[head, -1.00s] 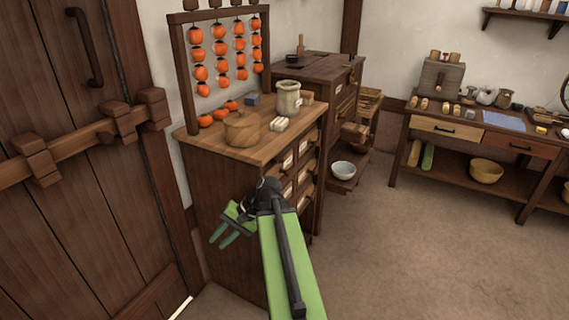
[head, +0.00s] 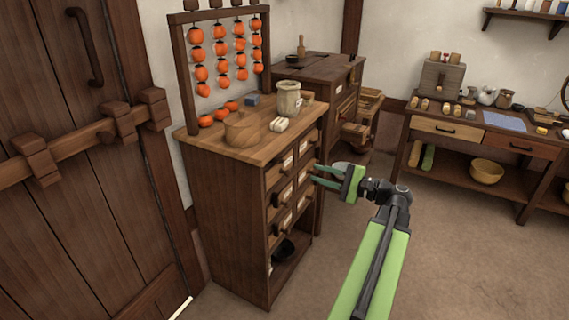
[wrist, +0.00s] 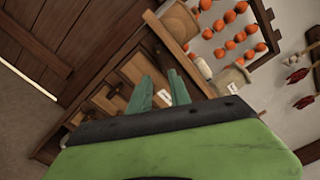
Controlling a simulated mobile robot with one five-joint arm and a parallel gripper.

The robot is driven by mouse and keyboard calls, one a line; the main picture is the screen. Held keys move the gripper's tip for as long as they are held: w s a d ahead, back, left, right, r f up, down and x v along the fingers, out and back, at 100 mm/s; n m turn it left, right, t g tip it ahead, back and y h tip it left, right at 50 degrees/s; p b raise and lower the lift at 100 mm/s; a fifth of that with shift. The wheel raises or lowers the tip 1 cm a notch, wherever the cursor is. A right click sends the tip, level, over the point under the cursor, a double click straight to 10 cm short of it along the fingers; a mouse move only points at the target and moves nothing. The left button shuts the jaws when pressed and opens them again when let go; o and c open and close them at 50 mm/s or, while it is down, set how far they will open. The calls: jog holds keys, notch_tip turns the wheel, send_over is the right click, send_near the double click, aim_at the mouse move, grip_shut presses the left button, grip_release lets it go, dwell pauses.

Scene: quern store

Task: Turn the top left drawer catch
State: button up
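The brown wooden drawer cabinet (head: 215,200) stands left of centre in the head view, its drawer front facing right. The top left drawer (head: 279,168) is the upper one nearest me and looks closed. Small wooden pieces show on the drawer fronts, but which is its catch and how it is turned are too small to tell. My gripper (head: 314,173) is to the right of the drawer front, with its green fingers apart and nothing between them. In the wrist view the fingers (wrist: 162,82) point towards the tilted drawer fronts (wrist: 130,72); they partly hide them.
A dark bowl (head: 284,249) sits in the cabinet's open bottom. A darker chest (head: 318,68) stands behind. The floor at right is clear.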

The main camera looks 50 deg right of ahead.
aim_at(281, 162)
jog(key=x, duration=1.3)
jog(key=shift+w, duration=0.1)
grip_shut()
